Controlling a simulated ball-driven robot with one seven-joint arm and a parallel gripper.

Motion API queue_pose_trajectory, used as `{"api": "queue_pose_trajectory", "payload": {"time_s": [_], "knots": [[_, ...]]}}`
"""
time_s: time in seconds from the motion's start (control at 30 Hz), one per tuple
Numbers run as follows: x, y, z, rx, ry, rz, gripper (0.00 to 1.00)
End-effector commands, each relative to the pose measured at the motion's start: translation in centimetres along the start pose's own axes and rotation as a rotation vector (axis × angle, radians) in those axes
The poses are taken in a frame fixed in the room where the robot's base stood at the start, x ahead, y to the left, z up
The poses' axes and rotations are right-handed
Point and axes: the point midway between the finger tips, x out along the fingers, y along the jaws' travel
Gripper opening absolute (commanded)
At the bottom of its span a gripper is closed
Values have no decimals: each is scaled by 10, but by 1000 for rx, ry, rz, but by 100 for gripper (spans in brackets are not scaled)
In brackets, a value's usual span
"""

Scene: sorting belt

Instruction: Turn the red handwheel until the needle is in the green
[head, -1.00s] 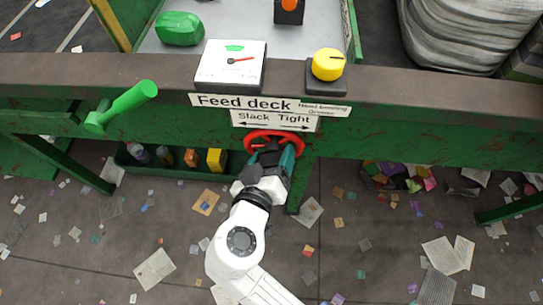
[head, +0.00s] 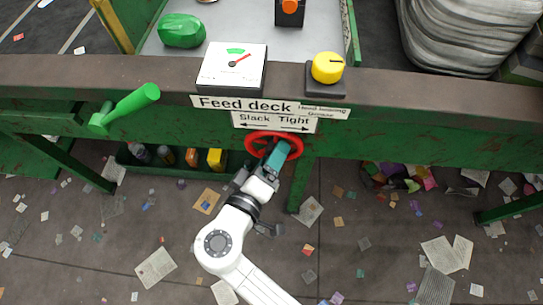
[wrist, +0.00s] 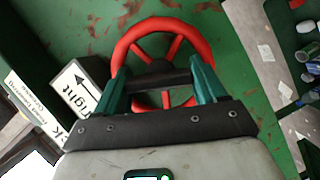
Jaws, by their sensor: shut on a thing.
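The red handwheel (head: 256,136) is on the green front of the feed deck, under the "Slack Tight" sign (head: 274,122). My gripper (head: 281,157) is at the wheel's lower right. In the wrist view my gripper (wrist: 158,72) has its teal fingers on either side of a dark bar in front of the handwheel (wrist: 160,26), and is shut on the wheel. Part of the wheel is hidden behind the gripper. The gauge (head: 226,75) on the deck has a red needle (head: 241,60) pointing up and right, to the right of the green band (head: 236,51).
A green lever (head: 130,103) sticks out at the left. A yellow knob (head: 327,67) stands right of the gauge. A bin with bottles (head: 190,158) is below the beam. Paper scraps litter the floor. A green object (head: 181,31) lies on the deck.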

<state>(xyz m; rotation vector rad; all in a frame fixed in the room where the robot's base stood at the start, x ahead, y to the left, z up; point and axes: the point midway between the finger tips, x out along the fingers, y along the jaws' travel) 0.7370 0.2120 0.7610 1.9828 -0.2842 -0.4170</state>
Motion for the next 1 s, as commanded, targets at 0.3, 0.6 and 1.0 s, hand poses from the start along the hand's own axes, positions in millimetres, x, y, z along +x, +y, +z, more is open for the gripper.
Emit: {"api": "queue_pose_trajectory", "payload": {"time_s": [0.3, 0.6, 1.0], "knots": [[0, -2, 0, -177, 0, 71, 40], [-1, -2, 0, -242, 2, 98, 40], [-1, -2, 0, -247, 3, 99, 40]]}}
